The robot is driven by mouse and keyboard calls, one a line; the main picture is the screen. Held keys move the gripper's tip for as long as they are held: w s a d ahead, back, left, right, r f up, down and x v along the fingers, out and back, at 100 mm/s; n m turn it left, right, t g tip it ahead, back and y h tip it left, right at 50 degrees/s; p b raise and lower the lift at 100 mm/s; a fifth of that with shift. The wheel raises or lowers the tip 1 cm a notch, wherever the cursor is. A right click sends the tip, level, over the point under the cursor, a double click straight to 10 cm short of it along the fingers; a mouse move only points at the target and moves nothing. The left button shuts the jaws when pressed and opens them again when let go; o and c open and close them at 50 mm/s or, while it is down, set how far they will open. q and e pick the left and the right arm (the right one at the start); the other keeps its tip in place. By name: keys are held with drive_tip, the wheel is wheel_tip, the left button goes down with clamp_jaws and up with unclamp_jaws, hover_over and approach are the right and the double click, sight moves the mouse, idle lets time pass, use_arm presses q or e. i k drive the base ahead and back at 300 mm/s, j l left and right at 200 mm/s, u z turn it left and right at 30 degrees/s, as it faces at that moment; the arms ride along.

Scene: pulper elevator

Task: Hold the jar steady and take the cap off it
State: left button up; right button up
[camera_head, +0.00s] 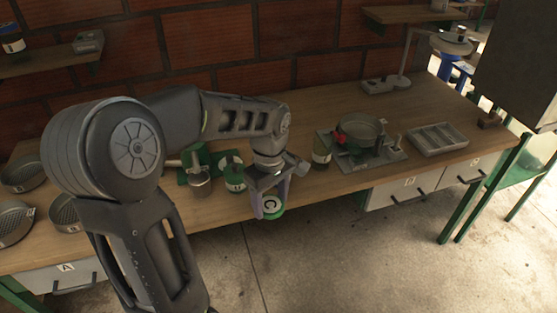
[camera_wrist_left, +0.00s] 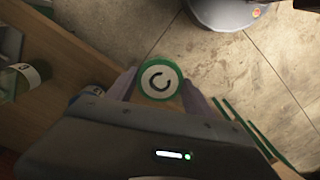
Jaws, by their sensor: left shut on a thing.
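My left gripper (camera_head: 268,203) is shut on a round green piece (camera_head: 272,206) with a white face marked C. It is held just beyond the table's front edge, above the floor. In the left wrist view this piece (camera_wrist_left: 158,78) sits between the two fingers, face toward the camera. Whether it is a cap alone or the top of a jar is hidden. A jar with green on it and a pale label (camera_head: 234,172) stands on the table left of the gripper. Another labelled jar (camera_head: 321,152) stands right of it. My right gripper is not in view.
The wooden table (camera_head: 310,103) runs along a brick wall. Round sieves (camera_head: 20,174) lie at left. Open floor (camera_head: 300,245) lies in front.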

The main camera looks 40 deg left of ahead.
sight(323, 142)
drive_tip(key=i+j, duration=0.75)
drive_tip(key=j, duration=0.25)
